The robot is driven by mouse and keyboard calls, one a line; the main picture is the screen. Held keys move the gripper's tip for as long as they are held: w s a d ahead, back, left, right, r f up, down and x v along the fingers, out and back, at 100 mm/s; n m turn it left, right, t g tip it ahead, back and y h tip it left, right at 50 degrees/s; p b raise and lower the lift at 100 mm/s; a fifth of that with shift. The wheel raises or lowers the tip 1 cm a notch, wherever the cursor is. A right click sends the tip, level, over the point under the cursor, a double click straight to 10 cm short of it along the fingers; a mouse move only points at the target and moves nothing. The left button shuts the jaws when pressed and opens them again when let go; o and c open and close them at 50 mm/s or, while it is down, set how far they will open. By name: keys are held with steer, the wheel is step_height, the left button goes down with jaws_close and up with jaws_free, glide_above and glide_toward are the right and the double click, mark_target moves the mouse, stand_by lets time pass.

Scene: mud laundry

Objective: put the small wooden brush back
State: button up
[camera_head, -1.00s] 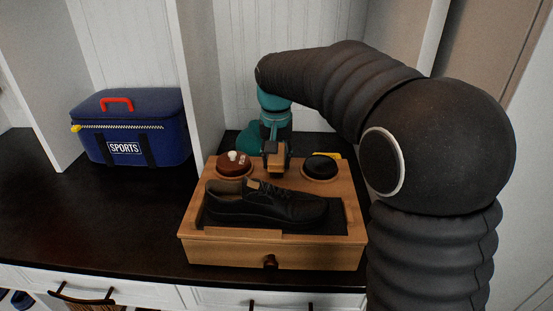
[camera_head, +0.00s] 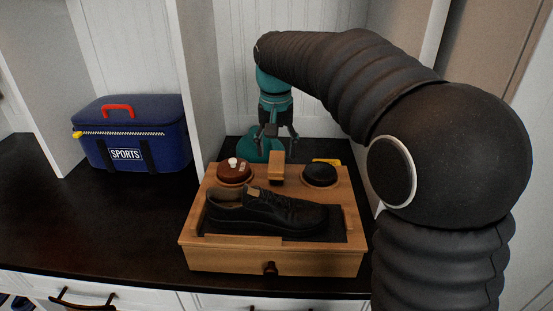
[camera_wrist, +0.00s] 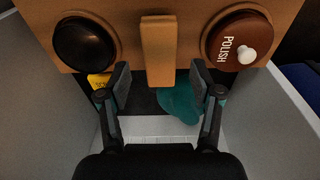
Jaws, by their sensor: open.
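The small wooden brush (camera_head: 276,167), a light wood block, sits at the back of the wooden shoe-care box (camera_head: 225,251), between the two round tins. In the wrist view the brush (camera_wrist: 158,45) reaches past the box's back edge; its bristles cannot be made out. My gripper (camera_head: 277,152) is open and empty, above and behind the brush. In the wrist view the fingertips of my gripper (camera_wrist: 160,76) stand wide on either side of the brush's near end, apart from it.
A brown polish tin (camera_head: 234,173) and a black tin (camera_head: 320,174) flank the brush. A black shoe (camera_head: 265,209) lies in front. A teal item (camera_wrist: 178,104) and a yellow one (camera_wrist: 99,80) are behind the box. A blue sports bag (camera_head: 130,130) stands left; the counter between is clear.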

mark_target(276, 165)
step_height(276, 165, up, 6)
steer(key=s+d+t, duration=0.2)
steer(key=s+d, duration=0.9)
steer(key=s, duration=0.2)
steer(key=s+d+f+t, duration=0.1)
steer(key=s+d+f, duration=0.1)
steer(key=s+f, duration=0.3)
steer(key=s+d+f+t, duration=0.1)
steer(key=s+d+f, duration=0.2)
steer(key=s, duration=0.6)
step_height(276, 165, down, 2)
steer(key=shift+s+d+f+t+p, duration=0.1)
steer(key=shift+s+d+t+p, duration=0.05)
steer(key=shift+d+t+p, duration=0.2)
